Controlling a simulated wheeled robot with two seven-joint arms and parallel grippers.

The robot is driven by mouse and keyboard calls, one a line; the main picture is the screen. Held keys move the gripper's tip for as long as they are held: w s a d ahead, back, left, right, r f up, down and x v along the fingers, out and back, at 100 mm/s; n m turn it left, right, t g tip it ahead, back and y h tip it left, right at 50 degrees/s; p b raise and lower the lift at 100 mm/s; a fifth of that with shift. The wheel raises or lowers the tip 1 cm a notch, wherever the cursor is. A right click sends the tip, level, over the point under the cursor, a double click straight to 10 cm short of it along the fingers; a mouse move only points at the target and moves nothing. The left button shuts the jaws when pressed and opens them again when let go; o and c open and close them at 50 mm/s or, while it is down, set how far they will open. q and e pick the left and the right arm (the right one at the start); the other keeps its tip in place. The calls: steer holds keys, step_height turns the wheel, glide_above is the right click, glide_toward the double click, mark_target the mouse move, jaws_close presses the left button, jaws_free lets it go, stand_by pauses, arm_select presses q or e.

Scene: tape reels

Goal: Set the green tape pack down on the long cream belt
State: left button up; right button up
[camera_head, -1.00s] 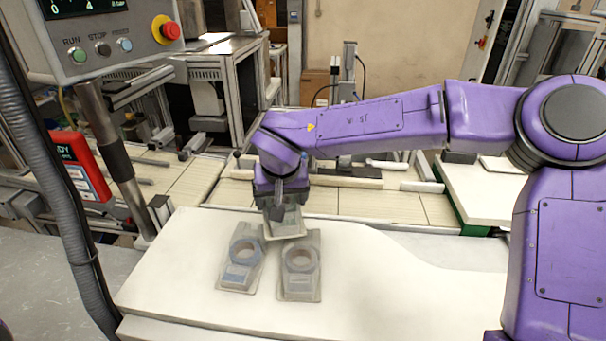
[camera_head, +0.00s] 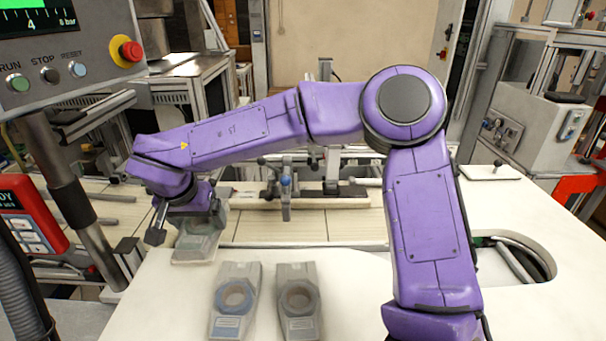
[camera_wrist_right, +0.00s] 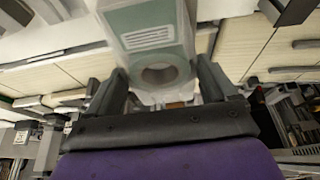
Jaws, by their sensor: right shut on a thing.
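My right gripper (camera_head: 188,212) is shut on the green tape pack (camera_head: 196,244), a clear-grey pack with a greenish tint. In the head view it is held at the far left edge of the white table, in front of the cream belt. The right wrist view shows the pack (camera_wrist_right: 153,38) with its round ring between the two dark fingers of the gripper (camera_wrist_right: 163,82). The long cream belt (camera_head: 345,226) runs left to right behind the table. The gap between pack and belt cannot be judged. My left gripper is not in view.
A pack with a bluish ring (camera_head: 236,298) and a grey-brown one (camera_head: 298,300) lie on the white table (camera_head: 350,290). A metal fixture (camera_head: 286,195) and rail stand on the belt. A control panel (camera_head: 70,50) on a post is at left.

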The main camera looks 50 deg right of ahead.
steer(key=s+d+r+m+g+b, duration=0.1)
steer(key=s+d+m+g+b, duration=0.2)
steer(key=m, duration=0.6)
steer(key=s+d+r+m+g, duration=0.1)
steer(key=s+d+m+g, duration=0.3)
steer(key=m, duration=0.5)
steer(key=w+d+f+p, duration=0.1)
steer(key=w+f, duration=0.2)
steer(key=w, duration=0.1)
steer(key=w+d+f+p, duration=0.1)
steer(key=w+d+f, duration=0.1)
steer(key=w, duration=0.3)
steer(key=w+d+f+p, duration=0.2)
steer(key=w+f, duration=0.2)
steer(key=shift+w+d+f, duration=0.15)
steer(key=shift+w+f, duration=0.15)
steer(key=shift+f, duration=0.05)
steer(key=shift+w+d+f, duration=0.15)
steer(key=shift+w+f, duration=0.05)
steer(key=shift+f, duration=0.05)
step_height(320, 180, down, 2)
steer(key=shift+f+p, duration=0.25)
steer(key=shift+p, duration=0.4)
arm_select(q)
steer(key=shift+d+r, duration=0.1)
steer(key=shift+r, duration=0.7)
arm_select(e)
steer(key=shift+w+f+t+y, duration=0.1)
steer(key=shift+f+t+y, duration=0.2)
steer(key=shift+f, duration=0.2)
